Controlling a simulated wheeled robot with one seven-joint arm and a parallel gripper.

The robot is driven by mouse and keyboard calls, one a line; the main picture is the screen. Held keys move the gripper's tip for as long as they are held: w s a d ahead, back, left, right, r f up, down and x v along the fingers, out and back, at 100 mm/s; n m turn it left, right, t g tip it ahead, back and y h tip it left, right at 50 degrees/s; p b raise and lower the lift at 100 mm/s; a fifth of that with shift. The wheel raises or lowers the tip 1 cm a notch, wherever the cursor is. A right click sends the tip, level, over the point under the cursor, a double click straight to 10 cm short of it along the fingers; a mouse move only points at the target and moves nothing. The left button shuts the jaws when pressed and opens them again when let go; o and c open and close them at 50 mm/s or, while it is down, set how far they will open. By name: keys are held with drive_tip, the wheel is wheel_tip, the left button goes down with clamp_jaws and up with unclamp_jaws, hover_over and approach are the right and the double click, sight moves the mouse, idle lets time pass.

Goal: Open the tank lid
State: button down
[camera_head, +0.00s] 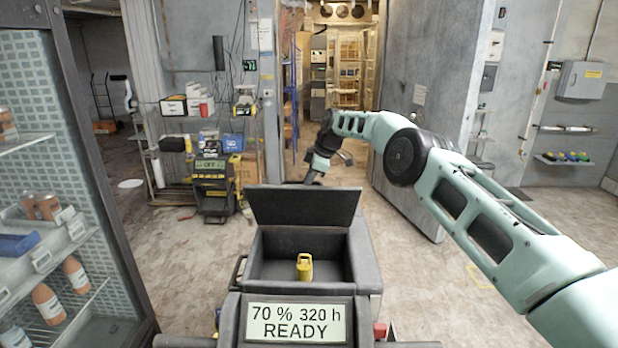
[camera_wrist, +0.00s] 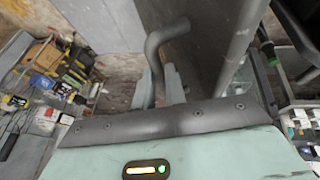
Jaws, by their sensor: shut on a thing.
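The tank (camera_head: 362,262) is an open dark grey box on the machine in front of me in the head view. Its lid (camera_head: 305,206) stands raised at the tank's far side, its flat face toward me. A yellow part (camera_head: 304,267) shows inside the tank. My gripper (camera_head: 316,172) is just beyond the lid's top edge, pointing down. In the wrist view a bent dark grey bar (camera_wrist: 154,48) runs between the pale fingers (camera_wrist: 158,88), and my gripper is shut on it. It looks like the lid's handle, but its join to the lid is unclear.
The machine's display (camera_head: 297,321) reads "70 % 320 h READY". A glass-fronted cabinet with bottles (camera_head: 75,275) stands close on the left. A grey door (camera_head: 425,110) stands right of the doorway. A black and yellow machine (camera_head: 213,180) stands back left. Floor (camera_head: 190,260) is clear left of the tank.

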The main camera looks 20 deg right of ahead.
drive_tip(key=shift+s+d+f, duration=0.15)
drive_tip(key=shift+d+f, duration=0.2)
drive_tip(key=shift+f, duration=0.4)
drive_tip(key=c, duration=1.6)
unclamp_jaws()
drive_tip(key=shift+o, duration=0.7)
drive_tip(key=shift+w+f, duration=0.15)
drive_tip(key=shift+w, duration=0.1)
drive_tip(key=shift+s+a+r, duration=0.1)
drive_tip(key=shift+a+r, duration=0.05)
drive_tip(key=shift+r, duration=0.45)
drive_tip(key=b+v, duration=0.5)
drive_tip(key=v, duration=1.2)
